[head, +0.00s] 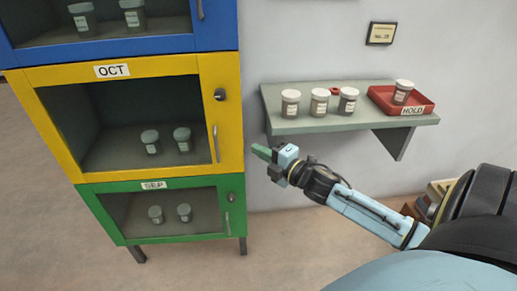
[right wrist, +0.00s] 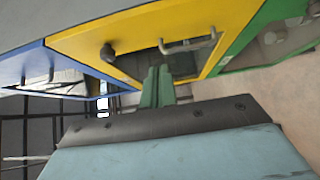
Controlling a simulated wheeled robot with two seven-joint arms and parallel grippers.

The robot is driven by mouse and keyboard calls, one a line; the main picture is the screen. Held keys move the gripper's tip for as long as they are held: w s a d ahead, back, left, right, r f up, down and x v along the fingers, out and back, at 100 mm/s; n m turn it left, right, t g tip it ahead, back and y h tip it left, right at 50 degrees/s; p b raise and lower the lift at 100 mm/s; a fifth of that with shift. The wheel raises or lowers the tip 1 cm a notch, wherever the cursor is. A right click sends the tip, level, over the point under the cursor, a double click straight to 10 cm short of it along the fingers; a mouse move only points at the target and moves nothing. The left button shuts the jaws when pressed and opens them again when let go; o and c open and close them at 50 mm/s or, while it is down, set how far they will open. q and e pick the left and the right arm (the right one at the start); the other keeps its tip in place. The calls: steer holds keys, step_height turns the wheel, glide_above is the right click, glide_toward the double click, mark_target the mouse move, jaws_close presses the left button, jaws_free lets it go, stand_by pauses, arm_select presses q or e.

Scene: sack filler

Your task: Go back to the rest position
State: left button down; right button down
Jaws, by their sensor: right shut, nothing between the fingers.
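My right gripper (head: 262,152) is shut and empty. It hangs in the air in front of the wall, just right of the yellow cabinet (head: 229,120) and below the shelf. In the right wrist view its green fingers (right wrist: 157,88) are together and point toward the yellow cabinet (right wrist: 130,48) and its handle (right wrist: 188,44). I cannot tell from the head view whether they touch it; a gap shows to the right of the door. My right arm reaches in from the lower right. My left gripper is in no view.
A wall shelf (head: 275,100) holds three white-capped jars (head: 320,102) and a red HOLD tray (head: 428,110) with one jar (head: 403,92). The blue (head: 215,38), yellow and green (head: 232,215) cabinets are stacked at left with jars inside. Books (head: 437,193) lie at lower right.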

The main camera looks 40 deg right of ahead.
steer(key=shift+s, duration=0.2)
steer(key=s+d+f+m+g+h, duration=0.1)
steer(key=s+f+m+g, duration=0.3)
steer(key=f, duration=0.7)
steer(key=s+f+m+g+h, duration=0.1)
steer(key=s+f+m+h, duration=0.3)
steer(key=f, duration=0.7)
steer(key=s+d+f+m+g+y, duration=0.1)
steer(key=s+f+m+g, duration=0.15)
steer(key=s+f, duration=0.65)
steer(key=s+a+f+m+g, duration=0.3)
steer(key=s+a+f+g, duration=0.1)
steer(key=s+f, duration=0.6)
steer(key=s+a+f+m+g+y, duration=0.1)
steer(key=s+a+f+m+g, duration=0.2)
steer(key=s+f, duration=0.7)
steer(key=s+a+g, duration=0.2)
steer(key=s+a, duration=0.2)
steer(key=s, duration=0.2)
steer(key=shift+a+f, duration=0.15)
steer(key=c, duration=2.2)
jaws_free()
